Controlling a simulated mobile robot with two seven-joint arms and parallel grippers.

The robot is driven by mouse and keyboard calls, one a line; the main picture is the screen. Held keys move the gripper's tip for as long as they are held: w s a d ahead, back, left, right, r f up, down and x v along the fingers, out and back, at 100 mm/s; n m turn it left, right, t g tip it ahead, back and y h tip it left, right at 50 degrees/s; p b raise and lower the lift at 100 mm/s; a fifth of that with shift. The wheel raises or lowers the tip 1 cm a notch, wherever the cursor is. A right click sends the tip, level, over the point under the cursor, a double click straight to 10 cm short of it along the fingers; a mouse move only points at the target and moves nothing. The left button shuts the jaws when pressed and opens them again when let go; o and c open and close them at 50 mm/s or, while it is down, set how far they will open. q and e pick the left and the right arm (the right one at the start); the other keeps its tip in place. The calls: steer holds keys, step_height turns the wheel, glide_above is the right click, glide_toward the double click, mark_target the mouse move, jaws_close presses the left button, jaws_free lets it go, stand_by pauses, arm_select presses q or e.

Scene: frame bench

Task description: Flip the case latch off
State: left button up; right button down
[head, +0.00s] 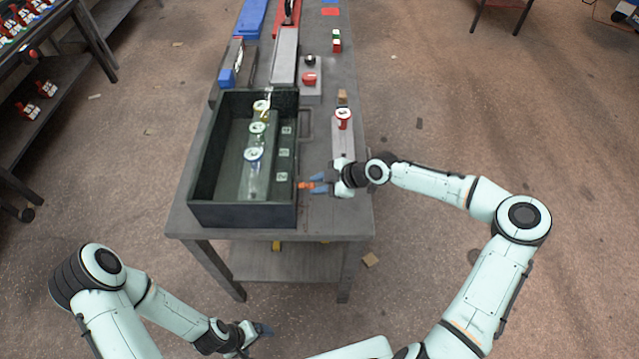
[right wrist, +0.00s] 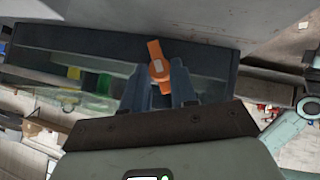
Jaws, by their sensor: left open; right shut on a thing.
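The dark case (head: 235,216) sits on the near end of the bench. A small orange latch (head: 304,186) is on the outside of its right wall. It also shows in the right wrist view (right wrist: 155,50), as an orange bar with a round hub carrying a pale mark, slightly tilted from upright. My right gripper (head: 317,183) reaches in from the right and is shut on the latch; in the right wrist view its blue-grey fingers (right wrist: 160,88) flank the lower part, which they partly hide. My left gripper (head: 264,330) is open and empty, low in the head view, away from the bench.
Inside the case stand yellow-, green- and blue-marked round-topped items (head: 254,154). On the bench right of the case is a grey block with a red-and-white round item (head: 343,117). Blue and red trays lie at the far end. The floor right of the bench is mostly clear.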

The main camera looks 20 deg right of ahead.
steer(key=shift+w+d+r+m+g+y, duration=0.15)
steer(key=shift+w+m+g, duration=0.25)
steer(key=shift+g, duration=0.2)
steer(key=shift+w+d+r+m+g+y, duration=0.15)
steer(key=shift+w+m+g, duration=0.2)
steer(key=shift+g, duration=0.25)
steer(key=shift+w+d+m+g+y, duration=0.15)
steer(key=shift+w+m+g, duration=0.15)
steer(key=shift+g, duration=0.25)
steer(key=shift+w+a+m+g+y, duration=0.15)
steer(key=shift+w+m+g, duration=0.15)
steer(key=shift+g, duration=0.25)
steer(key=shift+d+f, duration=0.1)
steer(key=shift+d, duration=0.05)
steer(key=c, duration=0.9)
jaws_free()
steer(key=v, duration=1.3)
steer(key=shift+d, duration=0.2)
